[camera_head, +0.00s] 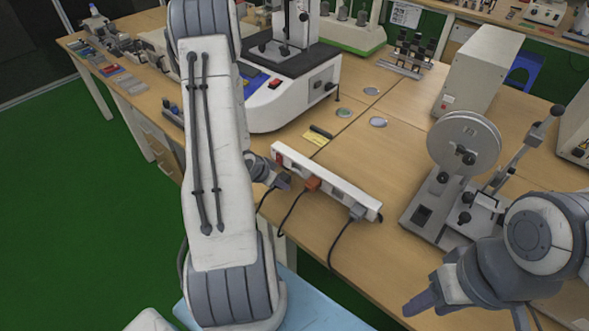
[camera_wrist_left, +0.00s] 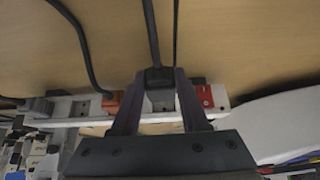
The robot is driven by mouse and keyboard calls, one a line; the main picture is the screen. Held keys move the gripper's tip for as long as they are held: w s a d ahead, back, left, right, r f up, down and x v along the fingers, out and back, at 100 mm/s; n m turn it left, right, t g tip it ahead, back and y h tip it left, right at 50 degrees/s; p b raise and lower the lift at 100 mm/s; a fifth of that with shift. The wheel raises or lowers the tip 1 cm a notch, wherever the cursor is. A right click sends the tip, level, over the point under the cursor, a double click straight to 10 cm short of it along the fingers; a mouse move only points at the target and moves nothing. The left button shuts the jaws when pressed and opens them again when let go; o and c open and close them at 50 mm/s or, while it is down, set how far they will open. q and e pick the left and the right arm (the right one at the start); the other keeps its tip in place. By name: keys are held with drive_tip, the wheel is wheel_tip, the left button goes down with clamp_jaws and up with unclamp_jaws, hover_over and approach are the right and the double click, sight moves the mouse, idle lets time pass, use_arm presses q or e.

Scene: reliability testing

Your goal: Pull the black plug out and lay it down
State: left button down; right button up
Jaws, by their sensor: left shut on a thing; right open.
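The white power strip (camera_head: 335,188) lies on the wooden table. My left gripper (camera_head: 281,178) is at its left part, partly hidden by my own arm. In the left wrist view its fingers (camera_wrist_left: 159,76) are shut on the black plug (camera_wrist_left: 157,78), whose cable runs up the picture. A grey socket face shows on the strip (camera_wrist_left: 75,107) between the fingers, just below the plug. I cannot tell how far the plug is from the socket. My right gripper (camera_head: 472,312) is open and empty at the lower right, away from the strip.
An orange plug (camera_head: 312,183) and a grey plug (camera_head: 357,211) with cables sit in the strip. A reel device (camera_head: 463,145) stands to the right and a white machine (camera_head: 290,95) behind. A yellow note (camera_head: 316,138) lies behind the strip. Bare table lies between strip and reel device.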

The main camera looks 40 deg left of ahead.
use_arm(q)
drive_tip(key=shift+f+b, duration=0.9)
drive_tip(key=shift+f, duration=0.35)
drive_tip(key=shift+c, duration=1.7)
unclamp_jaws()
drive_tip(key=p+v, duration=0.3)
drive_tip(key=v, duration=0.7)
drive_tip(key=shift+r, duration=0.25)
drive_tip(key=shift+s, duration=0.1)
